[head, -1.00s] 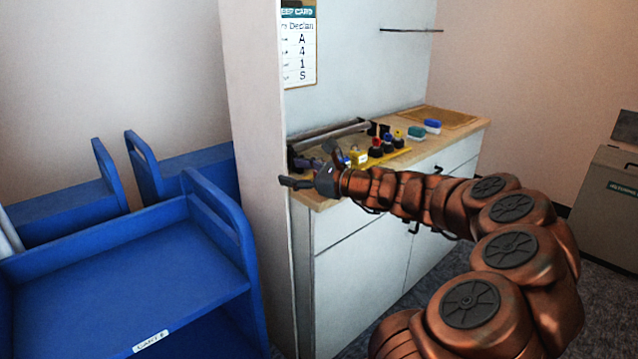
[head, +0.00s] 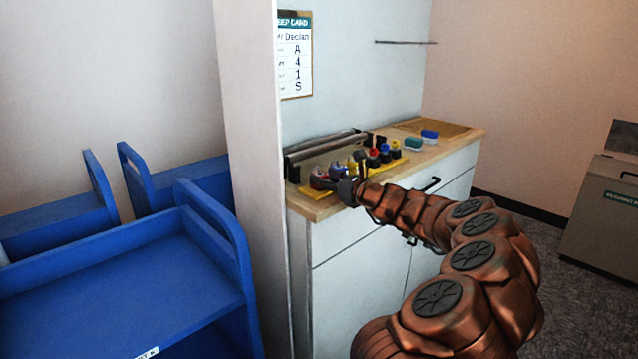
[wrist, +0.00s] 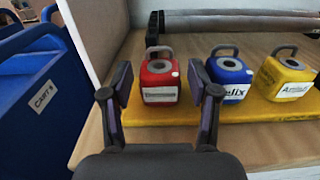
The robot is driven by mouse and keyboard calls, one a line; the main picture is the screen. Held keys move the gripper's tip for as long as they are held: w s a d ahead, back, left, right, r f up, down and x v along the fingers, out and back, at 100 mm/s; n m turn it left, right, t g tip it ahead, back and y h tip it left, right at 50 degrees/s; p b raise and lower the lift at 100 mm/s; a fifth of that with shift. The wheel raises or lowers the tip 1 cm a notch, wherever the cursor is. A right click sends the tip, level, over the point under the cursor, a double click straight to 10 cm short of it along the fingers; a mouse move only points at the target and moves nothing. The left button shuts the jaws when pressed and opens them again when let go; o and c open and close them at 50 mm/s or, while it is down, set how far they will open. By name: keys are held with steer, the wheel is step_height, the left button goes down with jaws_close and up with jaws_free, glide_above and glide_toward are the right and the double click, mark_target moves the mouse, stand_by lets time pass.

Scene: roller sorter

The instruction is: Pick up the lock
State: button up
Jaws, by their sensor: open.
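Several padlocks stand in a row on a yellow strip (wrist: 205,113): a red lock (wrist: 158,85) with a grey shackle, a blue lock (wrist: 230,80) and a yellow lock (wrist: 283,80) with white labels. In the head view the red lock (head: 320,178) and blue lock (head: 337,172) stand left of my gripper (head: 349,183). In the wrist view my gripper (wrist: 160,82) is open and empty. The red lock appears between its fingers, seemingly ahead of them; I cannot tell how far. The yellow lock is partly hidden by my gripper in the head view.
The row stands on a wooden counter (head: 322,208) over white cabinets. A white wall panel edge (head: 253,180) and blue carts (head: 120,280) are at the left. Small green and blue blocks (head: 429,136) lie farther right.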

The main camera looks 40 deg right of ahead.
steer(key=shift+w, duration=1.25)
steer(key=c, duration=1)
